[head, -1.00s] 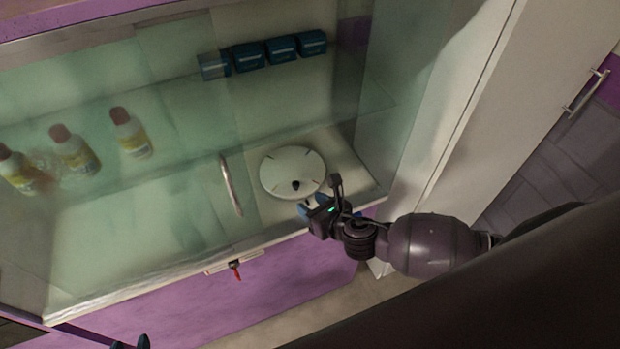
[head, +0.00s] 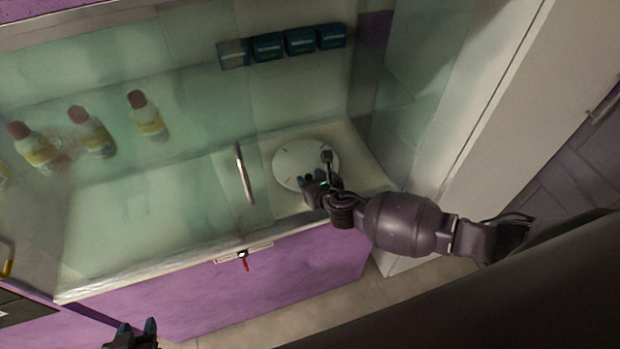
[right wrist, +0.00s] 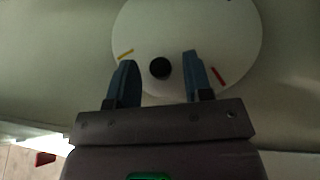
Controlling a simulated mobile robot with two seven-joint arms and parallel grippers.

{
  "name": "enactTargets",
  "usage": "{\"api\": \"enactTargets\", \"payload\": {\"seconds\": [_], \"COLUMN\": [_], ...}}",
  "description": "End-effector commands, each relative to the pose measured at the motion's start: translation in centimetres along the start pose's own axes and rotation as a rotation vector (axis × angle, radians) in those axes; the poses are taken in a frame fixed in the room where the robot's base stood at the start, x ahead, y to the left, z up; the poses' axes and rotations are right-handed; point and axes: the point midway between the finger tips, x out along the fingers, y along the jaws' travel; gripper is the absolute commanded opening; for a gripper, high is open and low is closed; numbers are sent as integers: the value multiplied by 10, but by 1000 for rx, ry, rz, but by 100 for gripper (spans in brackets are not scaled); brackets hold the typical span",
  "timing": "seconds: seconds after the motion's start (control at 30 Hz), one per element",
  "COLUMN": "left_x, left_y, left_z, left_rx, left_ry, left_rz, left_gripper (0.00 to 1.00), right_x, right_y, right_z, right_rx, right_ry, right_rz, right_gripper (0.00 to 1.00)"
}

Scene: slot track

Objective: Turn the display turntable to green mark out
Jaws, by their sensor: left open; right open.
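The display turntable (head: 291,160) is a white round disc on the case floor, right of the door handle. In the right wrist view the disc (right wrist: 185,30) has a black knob (right wrist: 160,68) near its front rim, a yellow mark (right wrist: 126,54) left of it and a red mark (right wrist: 217,75) right of it. I cannot make out a green mark. My right gripper (head: 312,178) is open over the disc's front part. In the wrist view its fingers (right wrist: 158,62) stand either side of the knob, apart from it. My left gripper (head: 136,326) is open, low at the front.
A glass sliding panel with a metal handle (head: 244,174) covers the left of the case. Bottles (head: 148,118) stand behind it at left. Several blue boxes (head: 300,42) line the back. A lock with a red-tagged key (head: 244,258) sits on the front edge.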

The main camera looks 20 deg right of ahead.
Motion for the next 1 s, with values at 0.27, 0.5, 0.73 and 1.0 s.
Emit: {"api": "enactTargets", "payload": {"seconds": [0.27,0.5,0.73,1.0], "left_x": [1,1,1,2], "left_y": [0,0,0,0], "left_z": [0,1,1,1], "left_rx": [1,1,2,2], "left_ry": [0,-1,-1,-1], "left_rz": [0,0,0,1], "left_gripper": [43,43,43,43], "right_x": [8,8,8,9], "right_y": [0,0,0,-1], "right_z": [0,0,0,0], "right_rx": [-1,-1,-1,-2], "right_ry": [0,0,0,0], "right_rz": [1,1,1,2], "right_gripper": [46,36,0,0]}}
